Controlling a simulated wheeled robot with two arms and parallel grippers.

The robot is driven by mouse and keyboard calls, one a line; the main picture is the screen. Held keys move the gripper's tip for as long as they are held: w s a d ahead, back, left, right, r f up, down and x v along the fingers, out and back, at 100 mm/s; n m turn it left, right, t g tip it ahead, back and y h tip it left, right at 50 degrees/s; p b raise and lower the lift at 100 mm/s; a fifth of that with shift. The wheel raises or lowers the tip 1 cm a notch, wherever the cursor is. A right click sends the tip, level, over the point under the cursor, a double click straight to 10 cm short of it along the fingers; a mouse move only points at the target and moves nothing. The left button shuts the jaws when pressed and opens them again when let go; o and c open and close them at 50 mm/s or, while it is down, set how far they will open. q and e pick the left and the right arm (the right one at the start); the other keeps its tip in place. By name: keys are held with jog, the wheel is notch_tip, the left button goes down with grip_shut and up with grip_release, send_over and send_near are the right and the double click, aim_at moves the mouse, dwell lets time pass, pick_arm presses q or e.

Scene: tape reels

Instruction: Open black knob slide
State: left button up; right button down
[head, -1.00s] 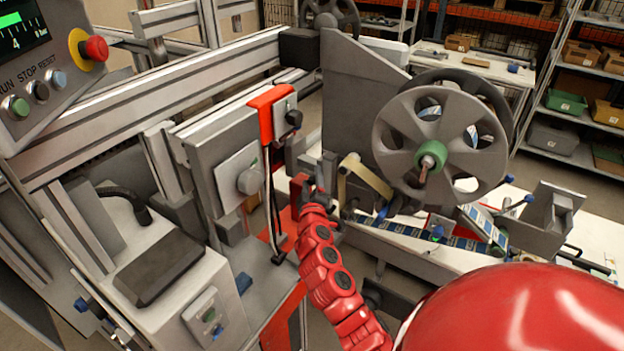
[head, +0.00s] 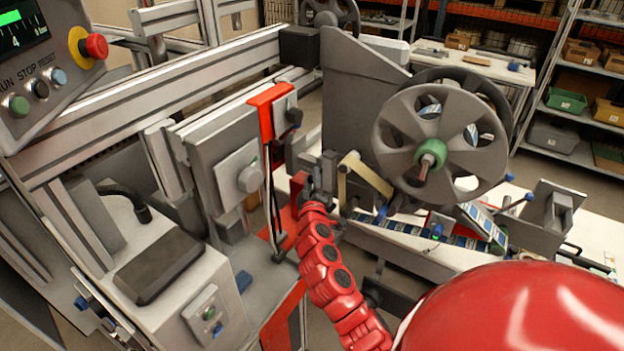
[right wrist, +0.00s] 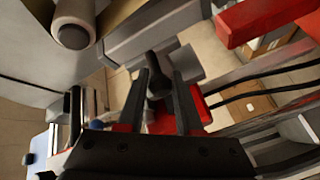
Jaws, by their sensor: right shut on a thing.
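In the right wrist view a black knob (right wrist: 157,82) with a round head stands between the two dark fingers of my right gripper (right wrist: 160,92). The gripper is shut on it. In the head view my right gripper (head: 322,172) is at the end of my red arm, beside the machine and left of the large grey reel. The held knob is hard to make out there. Another black knob (head: 294,117) sits on a grey plate at the red bracket (head: 266,108), up and left of the gripper. My left gripper is not in view.
The grey reel (head: 398,130) with a green hub stands close on the right. A tape track (head: 400,230) runs below it. A control panel (head: 45,60) is at upper left.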

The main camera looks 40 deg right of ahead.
dwell(0.9)
jog(key=w+b, duration=0.1)
jog(key=w, duration=0.1)
jog(key=w+a+b, duration=0.1)
jog(key=w+b, duration=0.1)
jog(key=w+a+b, duration=0.1)
jog(key=w+b, duration=0.1)
jog(key=shift+w+a+f, duration=0.1)
jog(key=shift+a+f, duration=0.15)
jog(key=shift+w+a+r, duration=0.1)
jog(key=shift+w, duration=0.1)
jog(key=shift+r, duration=0.1)
jog(key=c, duration=0.6)
grip_release()
jog(key=shift+s, duration=0.1)
jog(key=b+v, duration=0.4)
jog(key=v, duration=1.3)
jog(key=shift+s+a+b, duration=0.1)
jog(key=shift+a+b, duration=0.05)
jog(key=shift+b, duration=0.15)
